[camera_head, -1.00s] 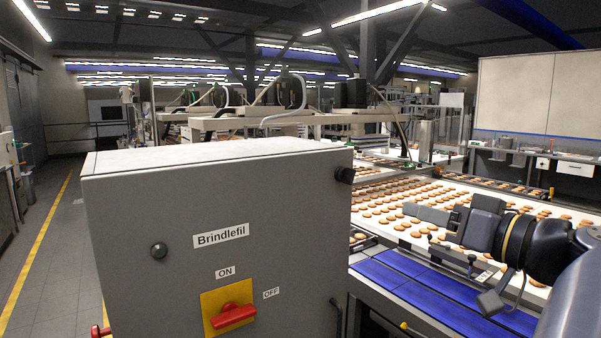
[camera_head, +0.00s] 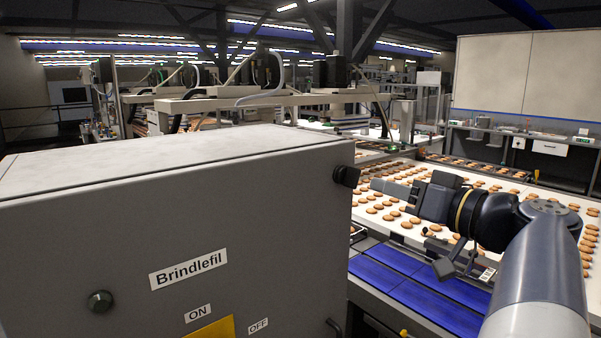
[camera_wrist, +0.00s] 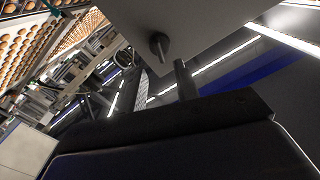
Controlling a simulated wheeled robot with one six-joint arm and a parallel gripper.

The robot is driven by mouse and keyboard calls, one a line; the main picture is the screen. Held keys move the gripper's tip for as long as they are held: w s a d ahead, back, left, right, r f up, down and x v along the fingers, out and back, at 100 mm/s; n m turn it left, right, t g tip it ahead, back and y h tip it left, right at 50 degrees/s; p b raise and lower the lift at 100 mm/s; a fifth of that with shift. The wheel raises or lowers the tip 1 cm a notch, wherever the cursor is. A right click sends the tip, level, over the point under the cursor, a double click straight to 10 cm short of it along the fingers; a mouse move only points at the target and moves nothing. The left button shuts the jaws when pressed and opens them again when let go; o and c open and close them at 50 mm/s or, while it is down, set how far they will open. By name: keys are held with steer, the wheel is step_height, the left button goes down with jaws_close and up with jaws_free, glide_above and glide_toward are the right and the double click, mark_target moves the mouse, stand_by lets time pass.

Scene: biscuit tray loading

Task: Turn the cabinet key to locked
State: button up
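The grey cabinet (camera_head: 60,240) labelled "Brindlefil" fills the left of the head view. A round dark knob or lock (camera_head: 100,301) sits on its front, left of the "ON" label. A dark knob-like fitting (camera_head: 346,176) juts from its right edge near the top; I cannot tell which is the key. The wrist view shows a grey panel (camera_wrist: 200,20) with a dark round fitting (camera_wrist: 158,44). My gripper (camera_head: 378,187) is right of the cabinet, apart from its front, pointing left; its finger spacing is unclear. One dark finger shows in the wrist view (camera_wrist: 184,80).
A yellow plate (camera_head: 212,329) is cut off by the bottom edge, below "ON" (camera_head: 197,313) and beside "OFF" (camera_head: 258,325). A blue belt (camera_head: 420,295) and a white conveyor with biscuits (camera_head: 390,225) lie right of the cabinet, under and behind my arm.

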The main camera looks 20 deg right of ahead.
mark_target(359, 179)
steer(key=shift+p+x, duration=0.95)
steer(key=shift+x, duration=2.55)
jaws_close()
